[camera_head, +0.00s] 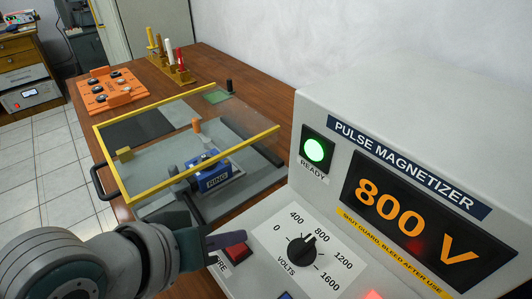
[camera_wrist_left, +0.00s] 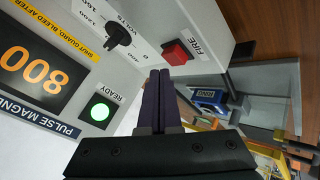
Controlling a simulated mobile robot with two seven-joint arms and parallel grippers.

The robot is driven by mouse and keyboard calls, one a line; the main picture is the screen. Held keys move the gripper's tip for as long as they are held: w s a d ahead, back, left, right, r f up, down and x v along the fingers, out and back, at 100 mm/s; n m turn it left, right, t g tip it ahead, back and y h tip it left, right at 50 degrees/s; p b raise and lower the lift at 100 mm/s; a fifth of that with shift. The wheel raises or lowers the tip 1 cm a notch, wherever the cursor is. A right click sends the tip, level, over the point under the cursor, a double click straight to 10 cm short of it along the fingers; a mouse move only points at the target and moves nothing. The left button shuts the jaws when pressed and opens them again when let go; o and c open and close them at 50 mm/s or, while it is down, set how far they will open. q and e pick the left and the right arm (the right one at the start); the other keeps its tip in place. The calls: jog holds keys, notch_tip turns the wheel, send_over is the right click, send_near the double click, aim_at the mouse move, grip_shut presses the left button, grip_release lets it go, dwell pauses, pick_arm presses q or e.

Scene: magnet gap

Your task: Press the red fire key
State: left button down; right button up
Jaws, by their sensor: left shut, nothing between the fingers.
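The red fire key (camera_head: 236,253) sits on the sloped lower panel of the pulse magnetizer (camera_head: 425,130), left of the volts dial. It also shows in the left wrist view (camera_wrist_left: 177,53), next to its FIRE label. My left gripper (camera_head: 243,238) is shut and empty, its dark purple fingers reaching across the upper edge of the key in the head view. In the left wrist view the fingertips (camera_wrist_left: 160,72) are just short of the key; I cannot tell whether they touch. My right gripper is in neither view.
The dial (camera_head: 302,250) points near 800, the display (camera_head: 415,222) reads 800 V, and the READY lamp (camera_head: 317,150) glows green. A clear guard with a yellow frame (camera_head: 215,158) stands over a blue block (camera_head: 212,175). An orange tray (camera_head: 108,90) lies farther back.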

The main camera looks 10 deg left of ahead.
aim_at(232, 254)
pick_arm(q)
jog(key=shift+f, duration=0.1)
jog(key=shift+f, duration=0.35)
jog(key=shift+f+b, duration=0.5)
jog(key=shift+f, duration=0.05)
dwell(0.6)
dwell(0.3)
jog(key=shift+r+p, duration=1)
jog(key=shift+p, duration=0.15)
notch_tip(232, 254, up, 5)
jog(key=p, duration=0.5)
jog(key=shift+p, duration=0.35)
